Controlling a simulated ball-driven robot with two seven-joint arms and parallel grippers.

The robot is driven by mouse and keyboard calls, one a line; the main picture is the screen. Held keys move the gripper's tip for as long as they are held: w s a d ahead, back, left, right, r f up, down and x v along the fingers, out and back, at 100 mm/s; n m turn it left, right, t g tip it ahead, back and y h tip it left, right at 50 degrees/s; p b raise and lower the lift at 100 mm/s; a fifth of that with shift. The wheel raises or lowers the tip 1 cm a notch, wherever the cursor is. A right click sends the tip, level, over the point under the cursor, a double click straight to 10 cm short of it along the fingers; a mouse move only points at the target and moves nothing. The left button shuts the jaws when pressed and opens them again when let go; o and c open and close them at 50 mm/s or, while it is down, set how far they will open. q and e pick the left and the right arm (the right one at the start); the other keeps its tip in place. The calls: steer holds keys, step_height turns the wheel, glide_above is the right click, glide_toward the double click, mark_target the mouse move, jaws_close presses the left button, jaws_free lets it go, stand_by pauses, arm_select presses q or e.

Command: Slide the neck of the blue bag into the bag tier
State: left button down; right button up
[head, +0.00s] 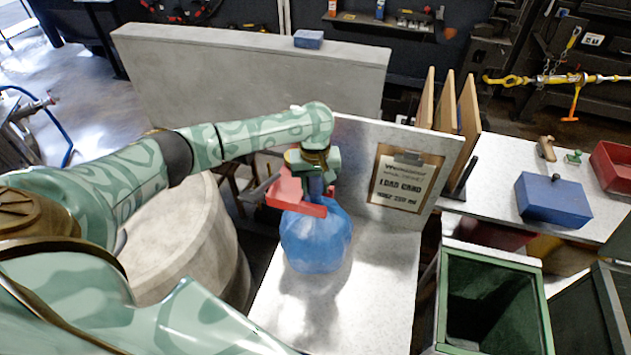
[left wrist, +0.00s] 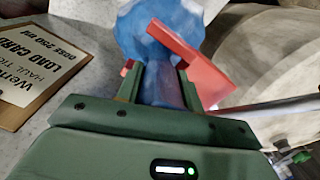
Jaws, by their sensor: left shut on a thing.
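The blue bag (head: 313,244) sits full and rounded on the pale grey work surface. My left gripper (head: 318,178) is above it, shut on the bag's neck (left wrist: 161,92); the bag's body (left wrist: 143,28) shows beyond the fingers in the left wrist view. The red bag tier (head: 285,190) is right beside the neck, with a red part crossing in front of it in the head view. In the left wrist view its red plate (left wrist: 205,72) is just right of the neck. I cannot tell whether the neck is inside its slot. My right gripper is not in view.
A load card board (head: 405,182) leans on an upright panel right of the bag. A round concrete-like drum (head: 185,245) stands at the left. A green-rimmed bin (head: 490,300) and a blue box (head: 553,200) are at the right. The surface in front of the bag is clear.

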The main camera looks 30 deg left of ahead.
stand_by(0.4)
arm_select(q)
steer(key=shift+c, duration=1.1)
jaws_free()
steer(key=shift+f, duration=0.1)
step_height(320, 180, up, 6)
steer(key=p, duration=0.8)
steer(key=shift+f, duration=0.2)
step_height(320, 180, up, 3)
steer(key=p, duration=0.3)
steer(key=shift+f, duration=0.15)
steer(key=shift+f, duration=0.1)
steer(key=shift+s+f, duration=0.1)
